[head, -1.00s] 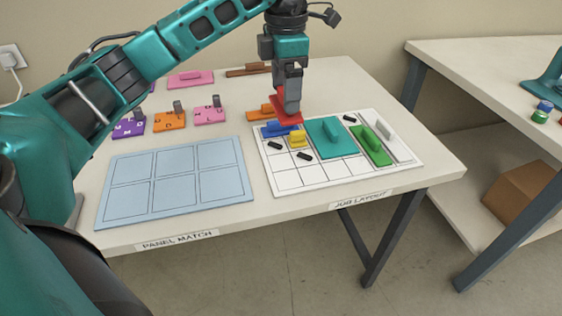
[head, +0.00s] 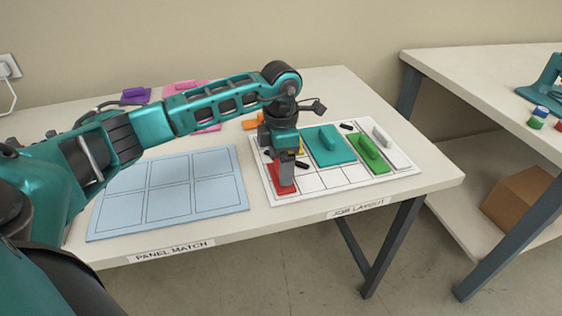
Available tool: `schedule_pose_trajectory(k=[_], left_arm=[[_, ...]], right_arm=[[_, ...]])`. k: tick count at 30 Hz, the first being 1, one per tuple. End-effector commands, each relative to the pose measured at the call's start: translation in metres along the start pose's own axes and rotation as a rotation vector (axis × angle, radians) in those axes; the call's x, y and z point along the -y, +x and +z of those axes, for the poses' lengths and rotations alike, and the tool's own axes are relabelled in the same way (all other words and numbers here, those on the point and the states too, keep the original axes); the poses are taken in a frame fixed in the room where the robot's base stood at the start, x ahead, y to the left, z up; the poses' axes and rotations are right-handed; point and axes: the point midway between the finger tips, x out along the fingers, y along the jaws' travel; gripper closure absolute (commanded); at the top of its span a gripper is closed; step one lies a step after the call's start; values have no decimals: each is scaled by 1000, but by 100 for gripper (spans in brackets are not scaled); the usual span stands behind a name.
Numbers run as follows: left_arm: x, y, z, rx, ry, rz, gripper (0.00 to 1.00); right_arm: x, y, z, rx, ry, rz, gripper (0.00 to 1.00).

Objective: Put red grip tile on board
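The red grip tile (head: 281,188) is at the front left corner cell of the white gridded board (head: 345,180) marked JOB LAYOUT. My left gripper (head: 286,182) points down over the tile with its fingers closed around the tile's grip, which they hide. The tile looks flat on or just above the board; I cannot tell whether it touches. A teal tile (head: 327,148), a green tile (head: 372,158) and a white tile (head: 384,138) stand on the board. A yellow piece (head: 299,149) shows partly behind my gripper. My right gripper is not in view.
A blue six-cell panel (head: 168,190) lies left of the board, empty. Purple (head: 135,96), pink (head: 185,87) and orange (head: 252,123) tiles are behind, partly hidden by my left arm. Front cells right of the red tile are free.

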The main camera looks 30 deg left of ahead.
Motion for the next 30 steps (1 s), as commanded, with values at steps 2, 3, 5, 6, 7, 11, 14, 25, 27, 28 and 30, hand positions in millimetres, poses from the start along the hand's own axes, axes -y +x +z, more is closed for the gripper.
schedule_pose_trajectory(k=[2,3,5,6,7,11,14,25,27,28,30], left_arm=[[0,-1,0,2,0,1,70],[0,-1,0,2,0,1,70],[0,-1,0,2,0,1,70],[0,0,0,1,0,0,70],[0,0,0,1,0,0,70],[0,2,0,1,0,0,17],[0,2,0,1,0,0,8],[0,-2,0,1,0,0,0],[0,-7,1,3,0,1,0],[-1,-12,1,4,-1,2,0],[-1,-24,1,4,-1,1,0]], right_arm=[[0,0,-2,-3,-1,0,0],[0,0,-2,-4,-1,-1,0],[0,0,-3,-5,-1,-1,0],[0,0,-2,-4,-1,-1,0],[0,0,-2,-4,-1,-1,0],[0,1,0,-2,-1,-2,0],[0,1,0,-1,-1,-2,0],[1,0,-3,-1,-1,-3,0],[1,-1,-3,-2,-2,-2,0],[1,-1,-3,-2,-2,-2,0],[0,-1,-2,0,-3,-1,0]])
